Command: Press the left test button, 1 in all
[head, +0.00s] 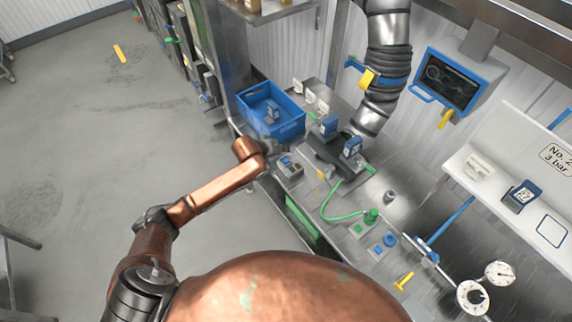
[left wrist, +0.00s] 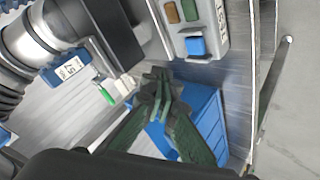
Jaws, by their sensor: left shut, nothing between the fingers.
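A grey box with a "TEST" label (left wrist: 221,15) is at the top of the left wrist view. It carries a blue button (left wrist: 195,46), a green button (left wrist: 190,10) and a brown button (left wrist: 171,12). The box also shows at the left end of the bench in the head view (head: 290,167). My left gripper (left wrist: 158,76) is shut and empty, its dark green fingers together just below the box in the left wrist view. In that view the fingertips are apart from the blue button. My right gripper is not in view.
A blue crate (head: 270,112) stands behind my left gripper; it also shows in the left wrist view (left wrist: 205,115). A dark device with blue-framed labels stands right of the box, under a ribbed hose (head: 388,50). A green cable (head: 330,210) crosses the bench.

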